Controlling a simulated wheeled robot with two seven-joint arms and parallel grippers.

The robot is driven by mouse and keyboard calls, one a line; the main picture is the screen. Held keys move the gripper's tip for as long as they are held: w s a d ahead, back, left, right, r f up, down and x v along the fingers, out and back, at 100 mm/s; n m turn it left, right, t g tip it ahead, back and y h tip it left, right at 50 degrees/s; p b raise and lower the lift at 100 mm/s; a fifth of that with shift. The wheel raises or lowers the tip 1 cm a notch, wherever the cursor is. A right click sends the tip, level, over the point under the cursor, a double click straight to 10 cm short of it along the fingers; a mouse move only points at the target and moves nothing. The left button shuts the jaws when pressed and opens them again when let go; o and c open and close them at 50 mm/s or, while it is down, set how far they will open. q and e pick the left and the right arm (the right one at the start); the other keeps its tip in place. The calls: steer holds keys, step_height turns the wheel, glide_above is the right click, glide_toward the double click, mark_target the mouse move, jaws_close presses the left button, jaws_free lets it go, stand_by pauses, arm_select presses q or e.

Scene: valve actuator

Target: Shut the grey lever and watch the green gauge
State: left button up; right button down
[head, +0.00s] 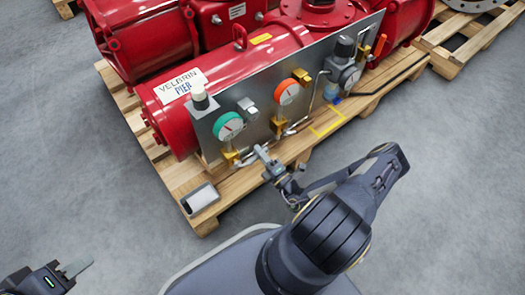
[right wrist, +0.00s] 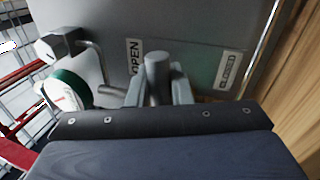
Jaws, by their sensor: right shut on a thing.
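The green-rimmed gauge (head: 228,126) is on the grey panel's left part, its white face and red needle showing small. Its green rim is at the left of the right wrist view (right wrist: 70,88). My right gripper (head: 265,157) is low in front of the panel, just right of the gauge. In the right wrist view its fingers (right wrist: 157,92) are shut on the grey lever (right wrist: 157,72), whose rounded end stands up between them. The lever is between the OPEN label (right wrist: 134,58) and the CLOSED label (right wrist: 228,70), nearer OPEN. My left gripper (head: 75,268) is far off at the lower left; its opening is unclear.
The panel also bears an orange gauge (head: 289,92) and a regulator with a dial (head: 346,72). Red actuators (head: 170,110) lie behind it on a wooden pallet (head: 180,178). A small grey device (head: 200,198) lies at the pallet's front corner. The floor in front is clear.

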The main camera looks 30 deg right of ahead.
steer(key=shift+f+m+h+b, duration=0.4)
steer(key=shift+f+m, duration=0.2)
steer(key=shift+m, duration=0.3)
steer(key=shift+f, duration=0.1)
steer(key=c, duration=1.3)
jaws_free()
steer(key=p+v, duration=0.2)
steer(key=v, duration=0.6)
steer(key=shift+w, duration=0.1)
